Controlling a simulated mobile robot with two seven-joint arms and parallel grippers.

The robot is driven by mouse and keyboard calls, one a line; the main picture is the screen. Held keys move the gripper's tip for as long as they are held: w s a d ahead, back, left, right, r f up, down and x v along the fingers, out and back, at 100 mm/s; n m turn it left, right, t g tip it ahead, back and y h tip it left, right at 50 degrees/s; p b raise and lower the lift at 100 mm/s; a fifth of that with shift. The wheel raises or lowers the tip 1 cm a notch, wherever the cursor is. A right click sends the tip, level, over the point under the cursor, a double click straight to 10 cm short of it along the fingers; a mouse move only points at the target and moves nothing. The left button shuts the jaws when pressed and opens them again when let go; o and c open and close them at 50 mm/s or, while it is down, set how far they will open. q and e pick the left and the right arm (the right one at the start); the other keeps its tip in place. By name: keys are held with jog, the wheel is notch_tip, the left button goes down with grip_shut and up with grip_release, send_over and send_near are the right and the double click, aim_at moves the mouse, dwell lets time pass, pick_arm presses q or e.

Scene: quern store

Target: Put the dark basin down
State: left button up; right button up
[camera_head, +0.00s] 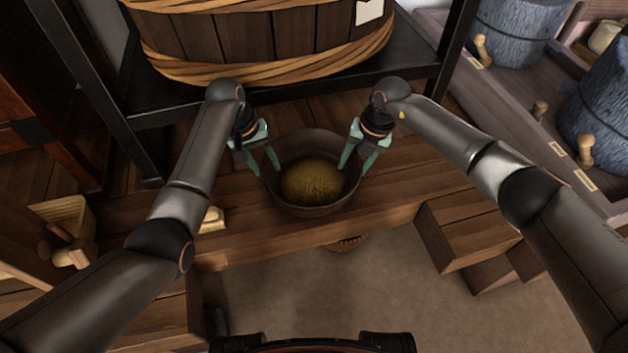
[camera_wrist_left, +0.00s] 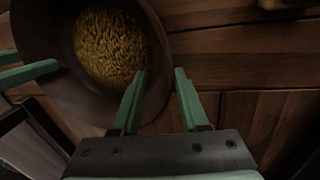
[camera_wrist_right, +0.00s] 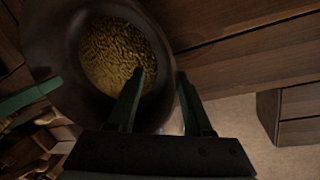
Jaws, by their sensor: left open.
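The dark basin (camera_head: 312,207) with a heap of golden grain (camera_head: 312,182) in it sits upright on the wooden bench (camera_head: 400,193), between my two grippers. It fills the upper left of the left wrist view (camera_wrist_left: 55,75) and of the right wrist view (camera_wrist_right: 50,50). My left gripper (camera_head: 263,170) is open at its left rim, with one finger over the inside and one outside. My right gripper (camera_head: 356,168) is at the right rim, its fingers likewise apart on either side of the wall. Whether any finger touches the rim I cannot tell.
A large wooden tub (camera_head: 270,38) stands on a black shelf (camera_head: 400,68) just behind. Grey querns (camera_head: 515,30) stand in a wooden trough at the right. Wooden steps (camera_head: 465,228) are at the right front. A small pale block (camera_head: 212,219) lies left of the basin.

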jog(key=shift+d+r, duration=0.1)
jog(key=shift+r, duration=0.05)
pick_arm(q)
jog(key=v, duration=1.1)
jog(key=shift+r, duration=0.25)
pick_arm(e)
jog(key=v, duration=1.1)
jog(key=shift+r, duration=0.35)
